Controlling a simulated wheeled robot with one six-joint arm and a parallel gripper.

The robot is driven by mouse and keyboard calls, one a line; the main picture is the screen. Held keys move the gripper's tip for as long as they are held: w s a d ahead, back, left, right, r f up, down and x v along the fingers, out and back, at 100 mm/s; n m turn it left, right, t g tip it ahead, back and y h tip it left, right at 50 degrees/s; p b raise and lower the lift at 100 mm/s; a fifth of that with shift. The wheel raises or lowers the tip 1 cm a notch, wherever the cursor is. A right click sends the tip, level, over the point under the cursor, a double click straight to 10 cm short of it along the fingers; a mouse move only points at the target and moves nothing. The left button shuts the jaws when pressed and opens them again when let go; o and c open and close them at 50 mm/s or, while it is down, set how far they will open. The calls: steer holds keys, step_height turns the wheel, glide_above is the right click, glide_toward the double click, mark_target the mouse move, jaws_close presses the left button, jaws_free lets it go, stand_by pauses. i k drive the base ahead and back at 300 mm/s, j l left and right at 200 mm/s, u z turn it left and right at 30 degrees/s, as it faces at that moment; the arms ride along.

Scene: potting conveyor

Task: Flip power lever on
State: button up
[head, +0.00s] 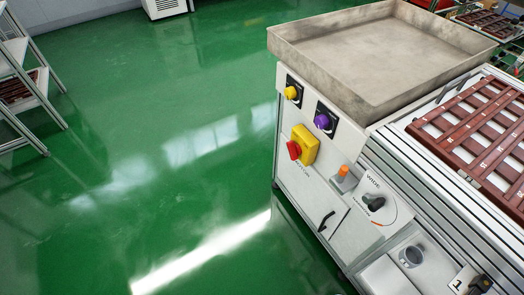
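A machine cabinet (312,205) stands at the right in the head view, with several controls on its pale front. A small lever with an orange tip (343,170) stands upright on a grey metal mount. A red rotary handle (294,150) sits on a yellow box (306,143), with partly readable dark lettering below it. No control is clearly marked as power, so I cannot tell which is the power lever or its on/off state. My gripper is not in view.
A yellow knob (291,93) and a purple knob (322,121) sit above. A black selector (376,203) is beside "WIDE". A grey metal tray (385,50) tops the cabinet; a brown slotted tray (480,130) lies on the conveyor. Green floor (150,150) left of the cabinet is clear.

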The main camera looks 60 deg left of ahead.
mark_target(295, 150)
steer(key=u, duration=1.95)
steer(key=k, duration=0.55)
